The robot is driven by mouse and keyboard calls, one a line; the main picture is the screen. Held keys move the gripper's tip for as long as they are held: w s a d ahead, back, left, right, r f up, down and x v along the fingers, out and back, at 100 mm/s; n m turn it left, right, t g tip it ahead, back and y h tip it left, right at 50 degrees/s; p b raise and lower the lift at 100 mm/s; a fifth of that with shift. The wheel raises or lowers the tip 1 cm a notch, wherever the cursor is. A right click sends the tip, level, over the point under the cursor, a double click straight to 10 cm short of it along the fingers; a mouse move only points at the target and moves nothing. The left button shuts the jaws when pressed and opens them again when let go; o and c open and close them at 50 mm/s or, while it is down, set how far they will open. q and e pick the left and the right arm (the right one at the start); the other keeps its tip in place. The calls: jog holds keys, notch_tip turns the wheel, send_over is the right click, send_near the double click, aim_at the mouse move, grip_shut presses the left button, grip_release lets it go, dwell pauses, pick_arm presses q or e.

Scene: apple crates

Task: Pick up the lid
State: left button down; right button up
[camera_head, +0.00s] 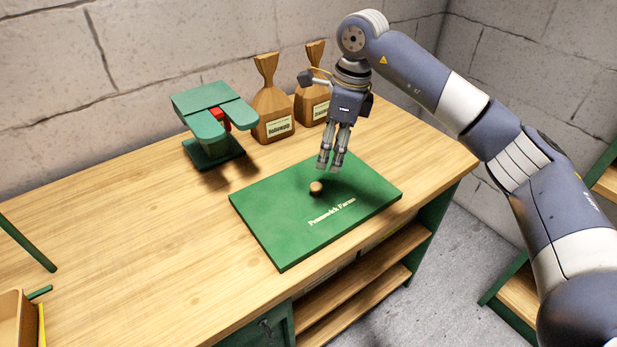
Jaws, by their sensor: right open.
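The lid (280,222) is a flat green board with pale lettering, lying on the wooden workbench. A small round wooden knob (316,188) stands near its middle. My right gripper (329,170) points downward just above and behind the knob, open and empty, with a gap between its fingertips and the knob. My left gripper is not in view.
A green stand (213,118) with a red part is at the back of the workbench (130,235). Two brown paper bags (272,112) (312,98) stand behind the lid. A wooden box (14,318) is at the lower left. The bench's left middle is clear.

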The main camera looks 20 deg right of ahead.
aim_at(317, 185)
jog(key=f, duration=0.5)
jog(key=shift+w+a+p, duration=0.2)
jog(key=shift+a+p, duration=0.1)
jog(key=shift+w+a+f, duration=0.1)
jog(key=shift+a+f, duration=0.1)
jog(key=shift+f, duration=0.05)
jog(key=f, duration=0.1)
jog(key=a+f+p, duration=0.1)
jog(key=f, duration=0.2)
jog(key=shift+w+a+f, duration=0.25)
jog(key=shift+w, duration=0.05)
jog(key=c, duration=0.3)
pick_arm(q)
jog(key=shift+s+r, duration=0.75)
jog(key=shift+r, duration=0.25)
pick_arm(e)
grip_shut()
